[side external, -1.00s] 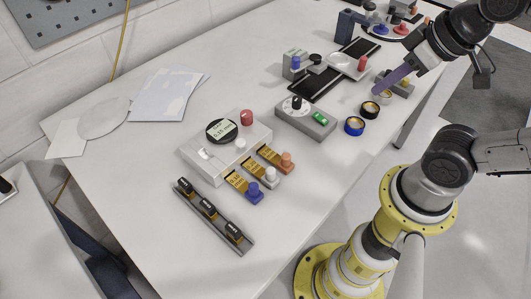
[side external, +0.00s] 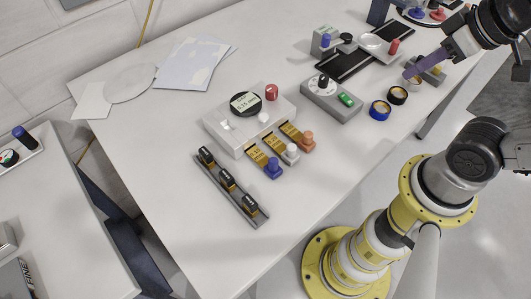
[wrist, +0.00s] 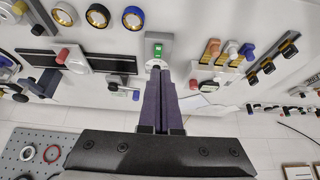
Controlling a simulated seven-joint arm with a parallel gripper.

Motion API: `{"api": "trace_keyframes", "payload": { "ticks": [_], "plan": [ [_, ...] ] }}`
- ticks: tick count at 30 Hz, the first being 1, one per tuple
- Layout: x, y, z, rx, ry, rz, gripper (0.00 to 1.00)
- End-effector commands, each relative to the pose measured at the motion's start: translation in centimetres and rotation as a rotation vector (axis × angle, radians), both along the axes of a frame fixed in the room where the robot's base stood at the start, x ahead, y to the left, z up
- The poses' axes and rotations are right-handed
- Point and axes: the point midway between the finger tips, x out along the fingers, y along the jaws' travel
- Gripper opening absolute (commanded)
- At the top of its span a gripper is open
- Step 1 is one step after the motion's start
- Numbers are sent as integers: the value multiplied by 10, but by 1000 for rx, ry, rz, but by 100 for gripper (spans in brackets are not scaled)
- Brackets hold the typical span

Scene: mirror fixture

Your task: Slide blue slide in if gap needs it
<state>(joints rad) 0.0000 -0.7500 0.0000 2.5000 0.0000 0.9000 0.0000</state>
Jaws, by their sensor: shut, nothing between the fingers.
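The blue slide (side external: 272,170) is a gold plate with a blue knob, at the front side of a pale grey fixture (side external: 222,130). A white-knobbed slide (side external: 291,154) and an orange-knobbed slide (side external: 306,143) sit beside it. All three protrude from the fixture. The round dark display (side external: 245,103) on the fixture shows a gap in mm, apparently 0.15, in small print. The blue knob also shows at right in the wrist view (wrist: 247,51). My gripper (side external: 406,75) has long purple fingers, shut and empty, above the table near the black ring, well away from the slides.
A grey box with a green button (side external: 346,99) stands between my gripper and the fixture. Blue (side external: 380,110) and black (side external: 397,95) rings lie near the table edge. A rail with black blocks (side external: 229,186) lies before the fixture. The table's front left is clear.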

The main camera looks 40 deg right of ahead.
Motion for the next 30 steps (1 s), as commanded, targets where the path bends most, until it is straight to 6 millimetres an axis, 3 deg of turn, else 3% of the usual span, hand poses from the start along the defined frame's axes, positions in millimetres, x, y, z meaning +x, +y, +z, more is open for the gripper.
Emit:
{"api": "trace_keyframes", "payload": {
  "ticks": [13,16,19,22,26,30],
  "plan": [
    [0,0,0,0,0,0,2],
    [-2,0,-1,-2,10,4,20],
    [2,0,14,-5,6,10,38],
    [18,7,30,-8,38,53,55],
    [46,28,45,-17,102,154,55],
    [78,65,52,-37,185,291,55]
  ]
}}
